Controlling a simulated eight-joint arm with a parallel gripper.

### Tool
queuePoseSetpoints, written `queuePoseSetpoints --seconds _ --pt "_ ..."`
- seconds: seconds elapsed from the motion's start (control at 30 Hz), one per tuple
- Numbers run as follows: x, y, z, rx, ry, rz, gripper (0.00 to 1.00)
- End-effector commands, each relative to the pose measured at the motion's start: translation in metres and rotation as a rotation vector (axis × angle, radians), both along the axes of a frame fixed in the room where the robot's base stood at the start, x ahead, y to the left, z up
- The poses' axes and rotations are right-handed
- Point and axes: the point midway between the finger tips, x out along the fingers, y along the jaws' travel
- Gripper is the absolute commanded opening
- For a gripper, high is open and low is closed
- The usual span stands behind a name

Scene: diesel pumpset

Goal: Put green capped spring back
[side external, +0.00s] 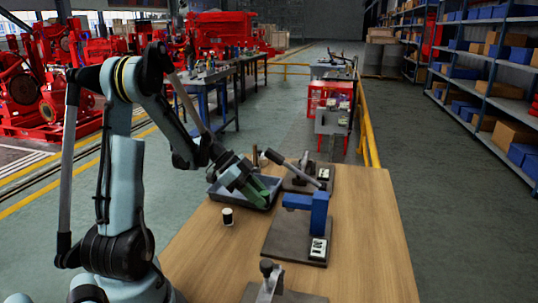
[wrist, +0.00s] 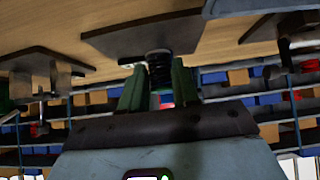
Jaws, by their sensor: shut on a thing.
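My gripper (side external: 262,190) reaches over the dark tray (side external: 226,195) on the wooden table, with its green fingers angled down. In the wrist view my gripper (wrist: 158,80) is shut on a dark coiled spring (wrist: 159,66), which sits between the two green fingers. No green cap can be made out on it, and its lower part is hidden by the fingers. In the wrist view the spring's far end overlaps a dark plate (wrist: 120,42); I cannot tell whether it touches. In the side view the spring is hidden by the gripper.
A blue press (side external: 318,212) on a dark base stands right of the gripper. Another lever fixture (side external: 303,172) stands behind it, and a grey one (side external: 268,285) at the front edge. A small black-and-white cylinder (side external: 228,217) stands left. The table's front right (side external: 365,255) is clear.

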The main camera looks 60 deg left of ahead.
Motion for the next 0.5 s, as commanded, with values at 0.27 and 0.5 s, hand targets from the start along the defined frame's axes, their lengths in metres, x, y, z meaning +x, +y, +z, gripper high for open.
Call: queuePoseSetpoints --seconds 0.27,0.5 --pt "0.0 0.0 0.002 0.0 0.0 0.0 0.1" --pt "0.0 -0.014 0.008 0.0 0.0 -0.04 0.1"
